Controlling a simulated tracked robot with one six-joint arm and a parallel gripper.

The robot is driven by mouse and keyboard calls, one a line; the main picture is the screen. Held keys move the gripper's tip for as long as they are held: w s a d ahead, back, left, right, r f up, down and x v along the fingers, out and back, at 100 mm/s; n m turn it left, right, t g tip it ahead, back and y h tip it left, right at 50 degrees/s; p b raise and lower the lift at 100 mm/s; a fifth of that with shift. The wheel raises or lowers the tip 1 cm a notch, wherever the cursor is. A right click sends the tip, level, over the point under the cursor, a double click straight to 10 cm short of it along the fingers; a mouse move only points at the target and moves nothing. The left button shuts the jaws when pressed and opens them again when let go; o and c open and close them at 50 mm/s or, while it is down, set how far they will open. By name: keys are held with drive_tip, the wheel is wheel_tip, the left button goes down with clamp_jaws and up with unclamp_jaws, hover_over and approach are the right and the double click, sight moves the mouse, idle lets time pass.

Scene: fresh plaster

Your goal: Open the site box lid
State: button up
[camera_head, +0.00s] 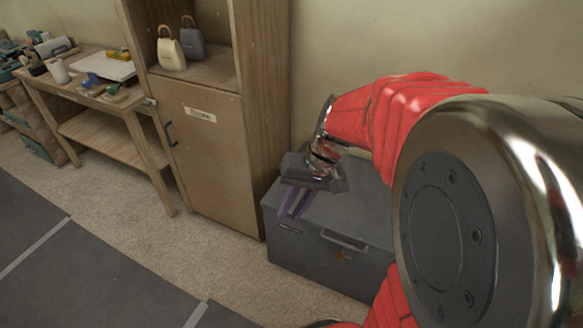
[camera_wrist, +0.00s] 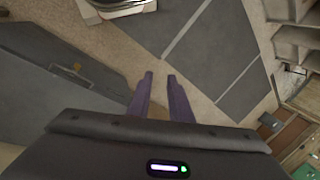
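The grey site box (camera_head: 375,212) stands on the floor against the wall, and its lid looks shut. Its front has a handle (camera_head: 344,240) with a small orange mark below it. In the wrist view the box (camera_wrist: 35,75) fills the left side, with the orange mark showing near its edge. My gripper (camera_head: 287,217) hangs over the left part of the box, left of the handle, fingers pointing down. It also shows in the wrist view (camera_wrist: 160,76), with its two purple fingers apart and nothing between them. My arm hides the right part of the box.
A wooden cabinet (camera_head: 212,160) with a closed door stands close left of the box, two bags (camera_head: 180,45) on its shelf. Further left is a wooden table (camera_head: 100,90) with tools. Carpet and dark floor panels (camera_head: 100,275) in front look clear.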

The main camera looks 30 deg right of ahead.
drive_tip(key=w+d+f+m+t+y, duration=0.2)
drive_tip(key=d+f+m+y, duration=0.15)
drive_tip(key=d+f, duration=0.6)
drive_tip(key=w+d+f+m+t+y, duration=0.2)
drive_tip(key=w+d+f+m+y, duration=0.15)
drive_tip(key=d+f, duration=0.55)
drive_tip(key=s+d+f+m+t+h, duration=0.1)
drive_tip(key=s+d+f+m+t, duration=0.15)
drive_tip(key=f, duration=0.35)
drive_tip(key=s+d+f+m+t+h, duration=0.1)
drive_tip(key=s+d+f+m+t, duration=0.1)
drive_tip(key=d+f+m+t, duration=0.3)
drive_tip(key=m+t+h, duration=0.2)
drive_tip(key=h, duration=0.2)
approach(342, 244)
drive_tip(key=f+v, duration=0.1)
drive_tip(key=v, duration=0.3)
drive_tip(key=shift+w+d+r, duration=0.1)
drive_tip(key=shift+w+r, duration=0.1)
drive_tip(key=shift+r, duration=0.1)
drive_tip(key=x, duration=1.4)
drive_tip(key=shift+s+f, duration=0.15)
drive_tip(key=shift+f, duration=0.05)
drive_tip(key=shift+c, duration=0.5)
